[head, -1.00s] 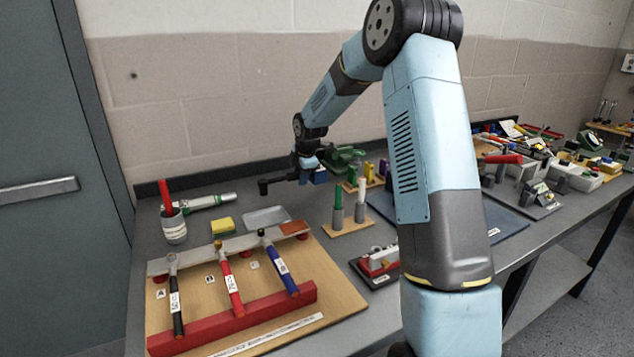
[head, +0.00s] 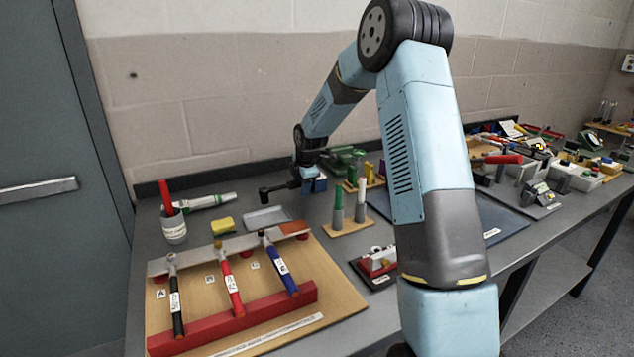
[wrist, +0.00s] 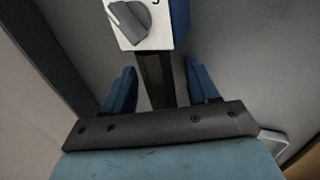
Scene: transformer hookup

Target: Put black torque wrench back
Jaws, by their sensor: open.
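The black-handled torque wrench (head: 175,299) lies on the wooden board (head: 335,290) at the lower left of the head view. It rests across the grey rear rail and the red front rail, leftmost of three wrenches. The red-handled wrench (head: 231,284) and blue-handled wrench (head: 279,264) lie beside it. My gripper (head: 314,184) is over the back of the bench, well away from the wrenches. In the wrist view my two blue fingers (wrist: 163,90) stand apart, with a dark strip visible between them. A white plate with a grey knob (wrist: 130,20) is just beyond them.
A cup with a red-handled tool (head: 173,226), a yellow sponge (head: 223,225) and a shallow grey tray (head: 267,218) lie behind the board. Green and white upright tools (head: 338,210) stand right of it. My arm hides some of the bench.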

